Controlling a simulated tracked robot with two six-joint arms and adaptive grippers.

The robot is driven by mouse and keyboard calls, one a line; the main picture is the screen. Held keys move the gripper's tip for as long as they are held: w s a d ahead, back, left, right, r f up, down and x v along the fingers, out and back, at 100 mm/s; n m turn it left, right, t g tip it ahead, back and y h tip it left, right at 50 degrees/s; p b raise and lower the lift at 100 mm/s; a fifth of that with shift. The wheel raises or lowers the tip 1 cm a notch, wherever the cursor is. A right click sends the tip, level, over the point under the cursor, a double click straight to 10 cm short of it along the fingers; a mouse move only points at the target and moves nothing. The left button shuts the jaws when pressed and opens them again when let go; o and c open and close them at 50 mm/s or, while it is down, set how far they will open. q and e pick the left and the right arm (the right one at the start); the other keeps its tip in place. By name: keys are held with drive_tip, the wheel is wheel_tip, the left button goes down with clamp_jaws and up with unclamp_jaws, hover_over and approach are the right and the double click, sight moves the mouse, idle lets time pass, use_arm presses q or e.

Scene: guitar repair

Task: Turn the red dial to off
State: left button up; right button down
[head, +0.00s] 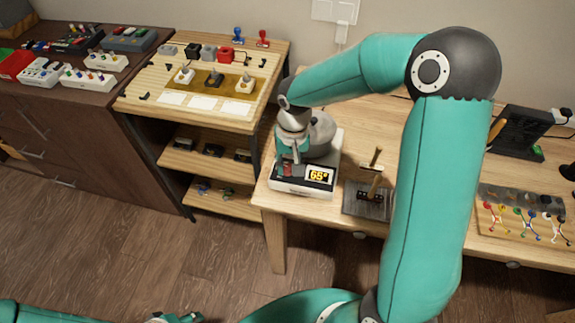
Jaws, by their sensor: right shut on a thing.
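A white device (300,191) with a dark front panel stands near the left front corner of the wooden workbench. Its display (319,175) shows about 65° in yellow. The red dial (287,170) is on the panel, left of the display, and is partly hidden by my fingers. My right gripper (288,163) points down at the panel and is shut on the red dial. Which way the dial points is not clear. My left gripper (175,318) shows only partly at the bottom edge, away from the bench, and its fingers are not clear.
A grey rounded pot (321,130) sits on the device behind my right gripper. A dark block with wooden-handled tools (367,200) stands just right of the device. A wooden shelf unit (200,110) is at the left, with open floor (150,260) in front.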

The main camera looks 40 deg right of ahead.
drive_tip(key=n, duration=0.3)
drive_tip(key=shift+n, duration=0.4)
drive_tip(key=n, duration=0.3)
drive_tip(key=shift+w, duration=0.1)
drive_tip(key=n, duration=0.5)
drive_tip(key=shift+r+g+p, duration=0.1)
drive_tip(key=shift+g+p, duration=0.3)
drive_tip(key=shift+n, duration=1.9)
drive_tip(key=c, duration=0.9)
unclamp_jaws()
drive_tip(key=shift+o, duration=0.2)
